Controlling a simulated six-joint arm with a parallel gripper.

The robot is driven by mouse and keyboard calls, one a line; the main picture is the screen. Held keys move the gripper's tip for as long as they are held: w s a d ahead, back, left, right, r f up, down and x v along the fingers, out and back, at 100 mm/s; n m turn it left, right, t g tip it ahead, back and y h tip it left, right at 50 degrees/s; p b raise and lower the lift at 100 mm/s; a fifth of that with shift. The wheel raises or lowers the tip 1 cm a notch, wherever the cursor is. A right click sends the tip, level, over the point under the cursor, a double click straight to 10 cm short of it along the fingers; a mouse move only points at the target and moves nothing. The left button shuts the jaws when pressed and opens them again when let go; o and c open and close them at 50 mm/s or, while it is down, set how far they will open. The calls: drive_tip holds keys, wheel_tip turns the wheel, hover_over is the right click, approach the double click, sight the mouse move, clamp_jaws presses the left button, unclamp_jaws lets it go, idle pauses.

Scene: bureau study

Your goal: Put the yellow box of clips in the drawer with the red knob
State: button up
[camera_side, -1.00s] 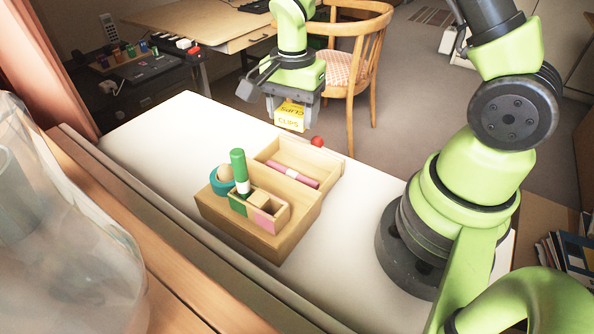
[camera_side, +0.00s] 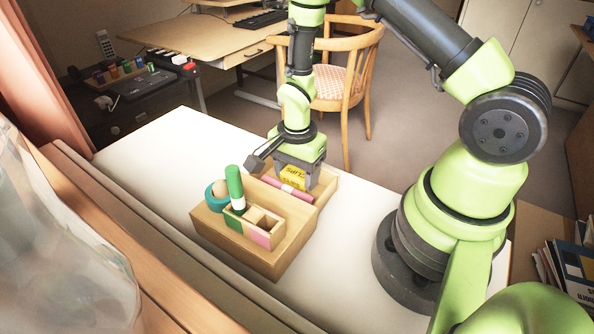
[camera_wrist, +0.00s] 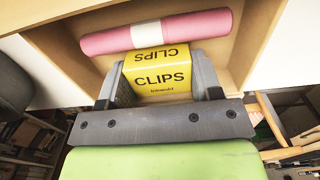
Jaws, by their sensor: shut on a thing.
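The yellow box of clips (camera_side: 293,178) is held in my gripper (camera_side: 297,184), above the open drawer (camera_side: 330,183) of the small wooden cabinet (camera_side: 262,262). In the wrist view the box (camera_wrist: 158,76) sits between my two fingers (camera_wrist: 160,92), its printed faces showing. A pink roll with a white band (camera_side: 288,189) lies in the drawer; in the wrist view the roll (camera_wrist: 200,25) is just beyond the box. I cannot tell whether the box touches the drawer floor. The red knob is hidden behind my gripper in the side view.
The white table (camera_side: 150,150) is clear around the cabinet. A wooden chair (camera_side: 345,80) stands behind.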

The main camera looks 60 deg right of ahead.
drive_tip(key=o, duration=1)
drive_tip(key=shift+f, duration=0.1)
wheel_tip(320, 180, up, 13)
wheel_tip(320, 180, up, 12)
drive_tip(key=n+t, duration=0.4)
drive_tip(key=n, duration=0.3)
hover_over(297, 172)
drive_tip(key=s+a, duration=0.3)
drive_tip(key=s, duration=0.2)
drive_tip(key=s+a+r+n+t+y, duration=0.2)
drive_tip(key=s+r+n+t, duration=0.1)
drive_tip(key=s+n, duration=0.3)
drive_tip(key=shift+s+a+r+n, duration=0.4)
drive_tip(key=shift+s+r, duration=0.45)
drive_tip(key=shift+s, duration=0.1)
